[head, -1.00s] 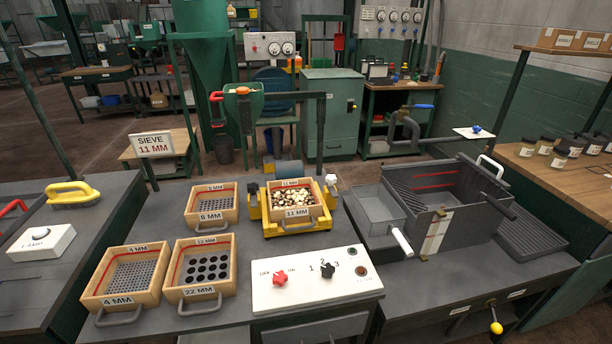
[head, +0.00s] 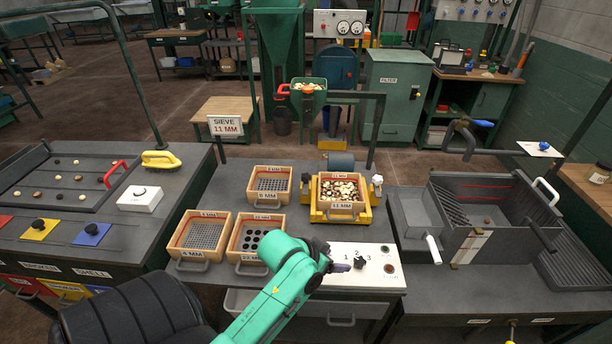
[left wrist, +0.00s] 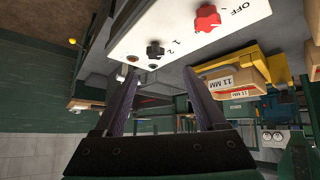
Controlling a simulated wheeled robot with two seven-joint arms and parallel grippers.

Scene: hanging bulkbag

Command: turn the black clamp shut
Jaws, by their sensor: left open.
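The black clamp (head: 305,180) stands at the left side of the yellow sieve frame (head: 322,217). A white-topped clamp (head: 377,181) stands at its right side. The wooden 11 MM sieve (head: 341,208), holding pale and brown pieces, sits in the frame between them. My left gripper (head: 340,267) is over the white control panel, in front of the frame and apart from the clamps. In the left wrist view its two dark fingers (left wrist: 162,95) are apart with nothing held between them. I cannot make out the black clamp in that view. My right gripper is not in view.
The control panel (head: 345,280) has a black knob (head: 359,262); its red knob (left wrist: 207,18) shows in the left wrist view. Several empty sieves, including the 4 MM one (head: 200,236), lie left of the frame. A grey box (head: 480,215) stands right.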

